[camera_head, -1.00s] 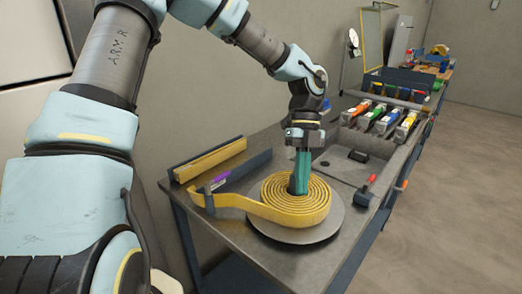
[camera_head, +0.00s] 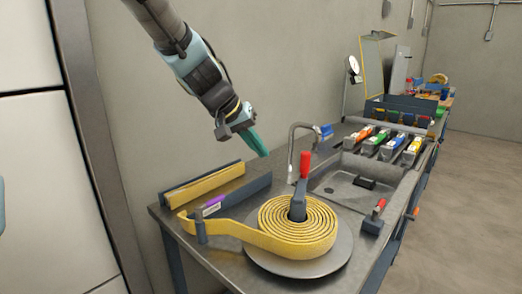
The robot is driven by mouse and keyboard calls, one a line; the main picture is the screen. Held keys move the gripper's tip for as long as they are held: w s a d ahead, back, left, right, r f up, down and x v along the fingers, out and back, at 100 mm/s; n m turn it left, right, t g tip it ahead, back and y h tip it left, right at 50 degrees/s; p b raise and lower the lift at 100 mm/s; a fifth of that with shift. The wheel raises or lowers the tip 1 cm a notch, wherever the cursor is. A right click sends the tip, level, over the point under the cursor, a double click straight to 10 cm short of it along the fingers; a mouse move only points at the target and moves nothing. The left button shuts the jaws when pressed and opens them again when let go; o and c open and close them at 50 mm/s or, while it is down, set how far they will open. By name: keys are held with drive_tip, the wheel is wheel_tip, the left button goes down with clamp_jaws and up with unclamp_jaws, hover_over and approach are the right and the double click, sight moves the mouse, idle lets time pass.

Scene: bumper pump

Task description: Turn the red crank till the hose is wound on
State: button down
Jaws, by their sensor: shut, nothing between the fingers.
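The red crank (camera_head: 304,166) stands upright on a dark grey arm at the hub (camera_head: 298,207) of the round turntable (camera_head: 339,262). The yellow hose (camera_head: 290,236) lies coiled in several turns around the hub. Its tail (camera_head: 225,230) runs left from the coil to a small post at the table's left front. My gripper (camera_head: 265,154) has teal fingers, shut and empty. It hangs in the air to the upper left of the crank, apart from it and from the hose.
A trough (camera_head: 245,190) with another yellow strip (camera_head: 205,183) lies at the table's back left. A purple-marked piece (camera_head: 213,204) sits near the tail.

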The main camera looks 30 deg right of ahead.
drive_tip(key=s+d+f+p, duration=0.2)
drive_tip(key=d+f+p, duration=0.1)
drive_tip(key=d+f, duration=0.3)
drive_tip(key=shift+s+d, duration=0.3)
drive_tip(key=shift+d, duration=0.6)
